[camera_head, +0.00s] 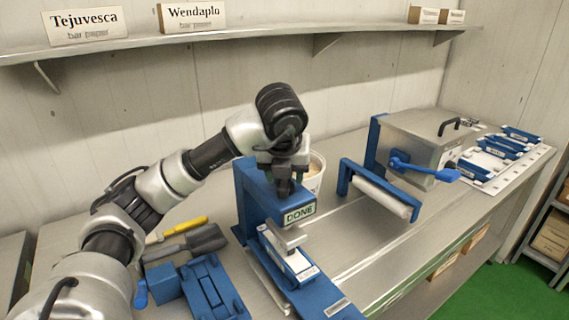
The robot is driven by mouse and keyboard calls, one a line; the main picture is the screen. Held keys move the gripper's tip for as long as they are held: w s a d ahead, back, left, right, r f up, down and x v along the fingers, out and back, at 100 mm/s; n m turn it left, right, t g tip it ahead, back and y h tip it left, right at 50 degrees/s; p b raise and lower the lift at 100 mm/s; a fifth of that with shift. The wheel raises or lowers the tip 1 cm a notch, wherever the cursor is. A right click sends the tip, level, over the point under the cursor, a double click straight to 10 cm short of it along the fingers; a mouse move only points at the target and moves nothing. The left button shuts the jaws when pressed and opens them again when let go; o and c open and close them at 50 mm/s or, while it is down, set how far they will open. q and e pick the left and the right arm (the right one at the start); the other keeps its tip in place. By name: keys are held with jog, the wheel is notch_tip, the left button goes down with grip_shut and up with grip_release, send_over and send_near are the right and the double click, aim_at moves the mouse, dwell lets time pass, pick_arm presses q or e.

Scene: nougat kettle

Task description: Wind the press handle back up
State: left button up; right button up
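The blue press (249,203) stands at the front middle of the bench, with a sign reading DONE (299,215) on its head. Its grey pressing block (289,238) is low, at or just above a white and blue mould (298,266); I cannot tell if they touch. My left gripper (284,187) points down at the top of the press head. It covers that spot, so the press handle is not clearly visible, and whether the fingers are closed on it cannot be told. My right gripper is not in view.
A white tub (314,175) stands behind the press. Right are a roller in a blue frame (378,192) and a grey machine with a blue crank (425,168). Blue tools (200,287) and a spatula (205,239) lie left.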

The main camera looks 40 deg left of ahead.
pick_arm(q)
jog(key=p+v, duration=0.2)
jog(key=v, duration=0.8)
jog(key=shift+s+r, duration=0.2)
jog(key=shift+r, duration=0.05)
jog(key=shift+d, duration=0.1)
